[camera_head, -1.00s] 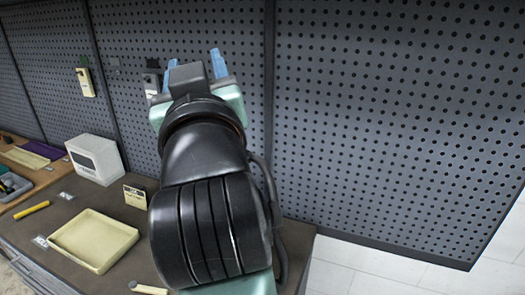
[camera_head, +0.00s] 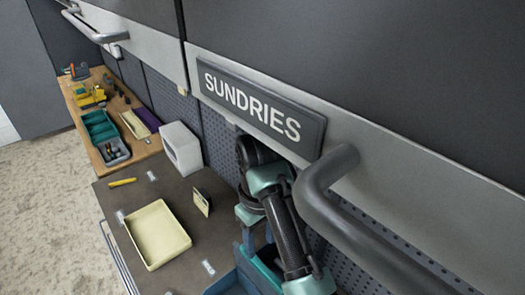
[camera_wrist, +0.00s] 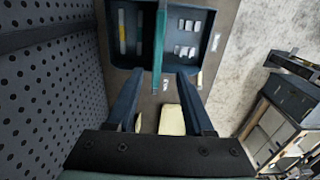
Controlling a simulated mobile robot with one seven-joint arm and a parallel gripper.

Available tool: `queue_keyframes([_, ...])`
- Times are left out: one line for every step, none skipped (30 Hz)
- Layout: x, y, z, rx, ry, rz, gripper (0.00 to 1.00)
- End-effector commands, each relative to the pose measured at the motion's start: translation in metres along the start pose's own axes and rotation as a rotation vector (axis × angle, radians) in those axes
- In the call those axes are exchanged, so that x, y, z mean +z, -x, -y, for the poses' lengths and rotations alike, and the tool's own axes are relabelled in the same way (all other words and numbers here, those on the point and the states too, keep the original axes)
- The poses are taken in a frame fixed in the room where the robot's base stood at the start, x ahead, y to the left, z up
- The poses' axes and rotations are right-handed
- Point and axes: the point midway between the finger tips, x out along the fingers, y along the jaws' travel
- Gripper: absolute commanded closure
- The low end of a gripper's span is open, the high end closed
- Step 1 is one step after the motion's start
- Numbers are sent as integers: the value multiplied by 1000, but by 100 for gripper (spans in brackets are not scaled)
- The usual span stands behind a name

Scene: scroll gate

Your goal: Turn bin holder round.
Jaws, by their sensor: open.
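The dark blue bin holder (camera_head: 233,283) with a teal upright divider down its middle stands on the brown worktop, at the bottom edge of the head view. In the wrist view the bin holder (camera_wrist: 206,14) shows small pale pieces in its right compartment and yellow and grey strips in its left one. My gripper (camera_wrist: 160,78) is open and points down at it. Its blue fingers stand apart on either side of the teal divider, and I see no contact. In the head view my gripper (camera_head: 256,240) is partly hidden by my arm.
A cream tray (camera_head: 157,233), a small upright card (camera_head: 201,202), a white box (camera_head: 182,148) and a yellow marker (camera_head: 123,182) are on the worktop. A cabinet with a SUNDRIES sign (camera_head: 258,103) and a thick handle (camera_head: 345,205) overhangs my arm. Pegboard (camera_wrist: 48,90) stands close behind.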

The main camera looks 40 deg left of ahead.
Motion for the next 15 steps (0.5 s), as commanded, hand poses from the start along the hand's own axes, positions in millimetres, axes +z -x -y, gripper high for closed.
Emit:
queue_keyframes([-1,-18,2,-7,-1,-3,48])
queue_keyframes([-1,-25,2,-7,0,-2,48])
queue_keyframes([-1,-34,2,-8,-1,-1,48])
queue_keyframes([-1,-42,2,-5,-1,-2,48])
queue_keyframes([-2,-49,2,-5,-1,-3,48])
queue_keyframes([-1,-56,2,-4,-1,-3,48])
queue_keyframes([-1,-62,2,-4,-1,-2,48])
queue_keyframes([-2,-68,1,-2,0,-4,48])
queue_keyframes([-2,-74,1,-2,-1,-4,48])
queue_keyframes([-1,-79,1,-2,-1,-3,48])
queue_keyframes([-1,-83,1,-2,0,-3,48])
queue_keyframes([0,-81,0,-1,-3,-1,48])
queue_keyframes([0,-84,0,-1,-3,0,48])
queue_keyframes([0,-87,-1,0,-4,-1,48])
queue_keyframes([0,-91,-1,0,-4,-1,48])
